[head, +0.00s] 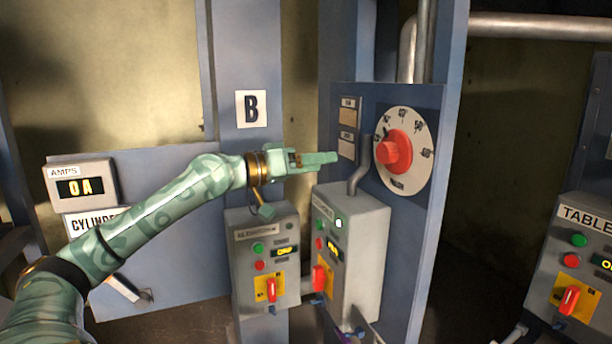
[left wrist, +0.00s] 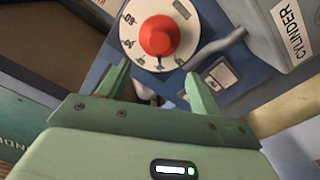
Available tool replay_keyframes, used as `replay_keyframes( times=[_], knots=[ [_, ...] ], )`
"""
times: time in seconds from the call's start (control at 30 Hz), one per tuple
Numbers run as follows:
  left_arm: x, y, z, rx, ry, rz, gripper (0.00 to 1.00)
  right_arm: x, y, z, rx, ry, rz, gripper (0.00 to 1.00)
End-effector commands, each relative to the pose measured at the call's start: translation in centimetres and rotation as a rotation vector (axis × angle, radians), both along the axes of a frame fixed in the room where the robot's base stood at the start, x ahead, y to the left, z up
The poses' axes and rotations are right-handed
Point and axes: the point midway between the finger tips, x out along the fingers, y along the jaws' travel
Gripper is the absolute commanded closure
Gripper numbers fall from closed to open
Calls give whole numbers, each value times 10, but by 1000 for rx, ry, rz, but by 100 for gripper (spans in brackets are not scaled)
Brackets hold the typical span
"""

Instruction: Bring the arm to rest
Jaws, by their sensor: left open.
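My left arm (head: 165,215) is stretched out from the lower left in the head view. Its left gripper (head: 325,160) points right, towards the panel with a large red knob (head: 394,151) on a white dial (head: 420,168). In the left wrist view the two green fingers (left wrist: 158,85) are spread apart with nothing between them. The red knob (left wrist: 159,36) and its dial (left wrist: 128,33) lie beyond the fingertips, and the fingers do not appear to touch the knob. My right gripper is in neither view.
Two grey control boxes stand below the gripper, one on the left (head: 248,220) and one on the right (head: 370,225). A TABLE control box (head: 545,255) is at the right. An AMPS meter (head: 85,203) is beside my arm. A grey conduit (head: 364,165) runs close to the fingertips.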

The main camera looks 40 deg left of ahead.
Motion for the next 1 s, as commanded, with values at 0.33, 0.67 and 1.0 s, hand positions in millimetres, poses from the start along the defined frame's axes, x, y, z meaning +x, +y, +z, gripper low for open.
replay_keyframes(
  times=[0.33, 0.67, 1.0],
  knots=[
    [-16, 8, 1, 2, -1, 7, 36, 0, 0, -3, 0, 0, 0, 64],
    [-15, 8, 1, 2, -1, 7, 36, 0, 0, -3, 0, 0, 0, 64],
    [-3, 43, -50, -7, 37, 101, 36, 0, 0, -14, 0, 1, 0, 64]
  ],
)
